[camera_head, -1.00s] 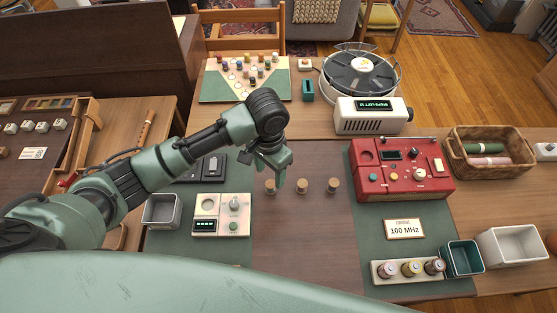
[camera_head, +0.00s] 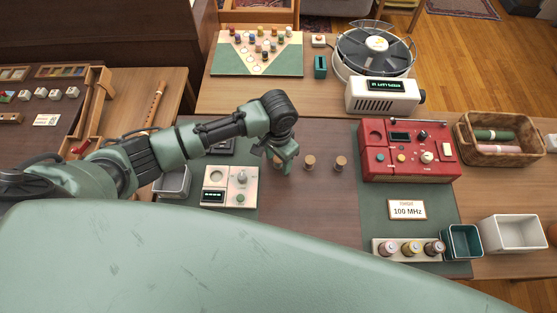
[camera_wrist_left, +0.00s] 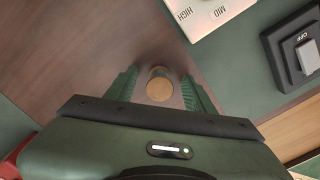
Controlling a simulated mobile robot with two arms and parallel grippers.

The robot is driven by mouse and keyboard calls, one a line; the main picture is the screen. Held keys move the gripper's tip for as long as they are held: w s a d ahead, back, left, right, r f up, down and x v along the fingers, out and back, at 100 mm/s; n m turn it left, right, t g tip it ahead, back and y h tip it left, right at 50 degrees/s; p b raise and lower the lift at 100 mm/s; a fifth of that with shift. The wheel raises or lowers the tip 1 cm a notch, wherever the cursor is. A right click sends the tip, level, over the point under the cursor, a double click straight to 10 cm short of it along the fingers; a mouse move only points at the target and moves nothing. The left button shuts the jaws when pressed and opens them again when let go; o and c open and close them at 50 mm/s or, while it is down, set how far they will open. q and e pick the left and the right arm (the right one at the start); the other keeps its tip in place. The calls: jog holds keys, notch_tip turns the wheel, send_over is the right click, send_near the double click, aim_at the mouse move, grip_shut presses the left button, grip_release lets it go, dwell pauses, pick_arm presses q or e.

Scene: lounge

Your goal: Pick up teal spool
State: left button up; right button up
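Three small upright cylinders with tan round tops stand in a row on the brown table, the middle one (camera_head: 309,162) and the right one (camera_head: 340,163) in plain view. My left gripper (camera_head: 284,158) is low over the leftmost one and mostly hides it in the head view. In the left wrist view that cylinder's tan top (camera_wrist_left: 159,86) lies between the two spread green fingers of the left gripper (camera_wrist_left: 160,73), with a gap on each side. Only tops show, so I cannot tell which is teal. My right gripper is out of view.
A cream panel with a knob (camera_head: 230,187) is left of the cylinders. A red device (camera_head: 405,152) is at right, above a rack (camera_head: 385,254) of several spools. A board (camera_head: 225,62) with several coloured pieces is at the back. Bare table lies between.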

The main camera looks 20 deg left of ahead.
pick_arm(q)
grip_shut()
jog(key=shift+r, duration=0.1)
notch_tip(320, 180, up, 20)
jog(key=s+a+r+n, duration=0.5)
jog(key=s, duration=0.3)
jog(key=shift+a+n, duration=0.3)
jog(key=shift+n, duration=0.1)
